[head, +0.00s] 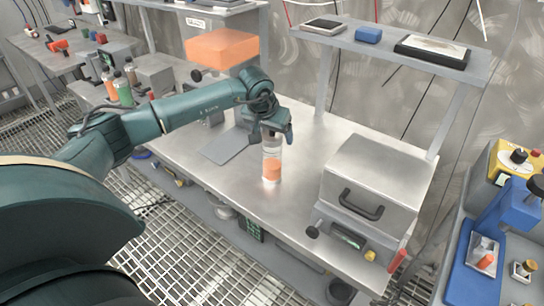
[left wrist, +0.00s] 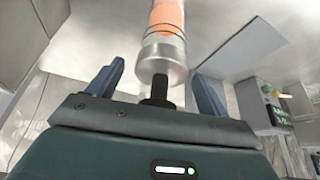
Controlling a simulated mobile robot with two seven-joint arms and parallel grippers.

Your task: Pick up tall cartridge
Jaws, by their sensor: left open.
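The tall cartridge (head: 271,168) stands upright on the steel bench, a clear cylinder with orange contents and a pale base. My left gripper (head: 277,131) is at its top end, pointing down. In the left wrist view the cartridge (left wrist: 165,45) shows its metal cap and a dark stem (left wrist: 158,92) toward my palm. The open fingers of my left gripper (left wrist: 158,75) stand on either side of the stem and cap, with gaps showing on both sides. The top of the cartridge is partly hidden by the gripper in the head view. My right gripper is not in view.
A metal box with a dark handle (head: 362,204) stands to the right of the cartridge. A raised shelf (head: 400,50) carries a tablet and a blue box behind. An orange block (head: 221,47) is behind my arm. Bare bench surrounds the cartridge's base.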

